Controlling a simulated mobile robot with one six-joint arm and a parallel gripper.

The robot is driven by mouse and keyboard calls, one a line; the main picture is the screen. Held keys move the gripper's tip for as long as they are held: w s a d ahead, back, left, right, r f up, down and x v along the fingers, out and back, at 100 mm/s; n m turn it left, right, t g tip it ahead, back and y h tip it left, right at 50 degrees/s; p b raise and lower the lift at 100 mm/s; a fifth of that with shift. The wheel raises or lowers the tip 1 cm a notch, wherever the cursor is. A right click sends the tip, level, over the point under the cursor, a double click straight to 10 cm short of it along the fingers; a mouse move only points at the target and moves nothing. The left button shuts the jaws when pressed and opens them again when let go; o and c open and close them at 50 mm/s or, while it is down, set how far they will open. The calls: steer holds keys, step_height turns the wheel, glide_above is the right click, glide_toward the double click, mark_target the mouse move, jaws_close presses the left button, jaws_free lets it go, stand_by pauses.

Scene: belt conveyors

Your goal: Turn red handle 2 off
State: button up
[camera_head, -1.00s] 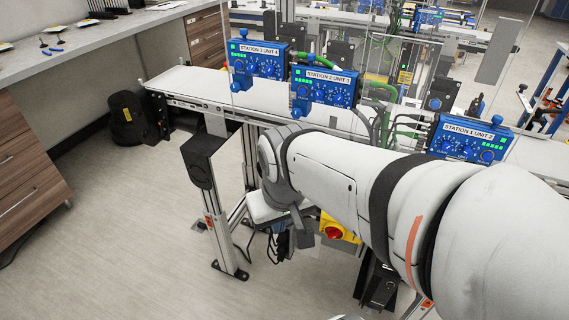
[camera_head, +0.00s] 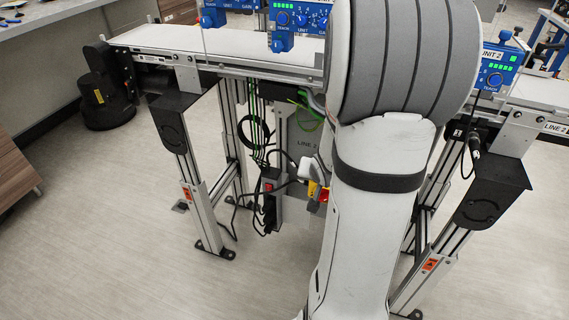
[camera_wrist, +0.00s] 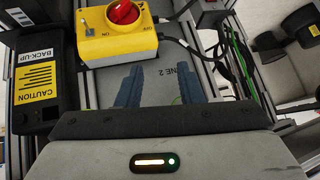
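The red handle (camera_wrist: 123,12) sits on a yellow switch box (camera_wrist: 110,45) at the top of the wrist view, partly cut by the frame edge. The box has small ON and OFF marks; I cannot tell clearly which one the handle points to. My gripper (camera_wrist: 162,73) is open and empty, with its two blue-grey fingers apart, below the box in the picture and not touching the handle. In the head view the red handle (camera_head: 325,195) and a bit of the yellow box (camera_head: 312,189) show beside my arm, which hides my gripper.
A plate marked LINE 2 (camera_wrist: 165,85) lies behind the fingers. A black back-up unit with a yellow caution label (camera_wrist: 36,82) stands close on the left. Cables (camera_head: 255,140) hang under the conveyor (camera_head: 200,45). Conveyor legs (camera_head: 190,165) flank the space; the floor (camera_head: 110,230) is clear.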

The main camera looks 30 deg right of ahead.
steer(key=s+d+f+m+t+b, duration=0.1)
steer(key=d+f+m+t+b, duration=0.2)
steer(key=f, duration=0.5)
steer(key=s+d+f+m+t+b, duration=0.15)
steer(key=d+f+b, duration=0.25)
steer(key=f, duration=0.5)
steer(key=w+d+f+y+b, duration=0.1)
steer(key=w+f+b, duration=0.1)
steer(key=w, duration=0.5)
steer(key=shift+w+d+f+m+b, duration=0.25)
steer(key=shift+f+m, duration=0.2)
steer(key=shift+f, duration=0.45)
jaws_close()
